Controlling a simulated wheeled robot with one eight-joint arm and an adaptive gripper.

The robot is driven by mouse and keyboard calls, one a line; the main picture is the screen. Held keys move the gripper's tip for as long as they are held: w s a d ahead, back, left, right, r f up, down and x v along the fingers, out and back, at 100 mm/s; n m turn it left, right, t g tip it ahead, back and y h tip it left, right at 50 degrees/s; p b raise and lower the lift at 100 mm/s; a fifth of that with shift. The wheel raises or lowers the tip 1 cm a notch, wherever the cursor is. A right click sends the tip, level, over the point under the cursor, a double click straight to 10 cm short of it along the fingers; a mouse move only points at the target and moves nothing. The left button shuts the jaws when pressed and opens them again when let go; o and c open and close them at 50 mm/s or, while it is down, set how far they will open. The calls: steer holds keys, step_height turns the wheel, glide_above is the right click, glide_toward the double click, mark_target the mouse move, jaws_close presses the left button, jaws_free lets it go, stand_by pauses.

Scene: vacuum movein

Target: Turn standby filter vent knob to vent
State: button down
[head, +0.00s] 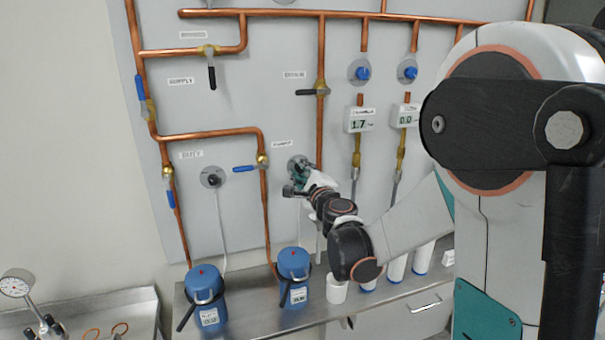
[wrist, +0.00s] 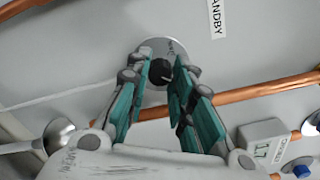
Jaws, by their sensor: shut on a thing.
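The standby filter vent knob (wrist: 159,71) is small and black, on a round grey plate (wrist: 150,46) on the wall panel. The plate also shows in the head view (head: 296,161), partly behind my gripper. A tag in the wrist view (wrist: 216,17) reads "...ANDBY". My gripper (head: 301,177) reaches the panel there; in the wrist view its teal-padded fingers (wrist: 160,78) are shut on the knob, one on each side. A light mark shows on the knob's face, but which position it points to is too small to tell.
The duty knob (head: 212,178) is to the left, with a blue-handled valve (head: 243,168) between. Copper pipes (head: 264,205) run close by. Blue canisters (head: 293,278) and a white cup (head: 336,290) stand on the metal shelf below. Gauges (head: 360,119) are to the right.

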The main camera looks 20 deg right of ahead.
steer(key=shift+m, duration=0.6)
steer(key=c, duration=1.4)
jaws_free()
steer(key=shift+o, duration=0.2)
steer(key=shift+s, duration=0.15)
steer(key=s, duration=1.1)
steer(key=shift+s+a, duration=0.15)
steer(key=shift+s, duration=0.25)
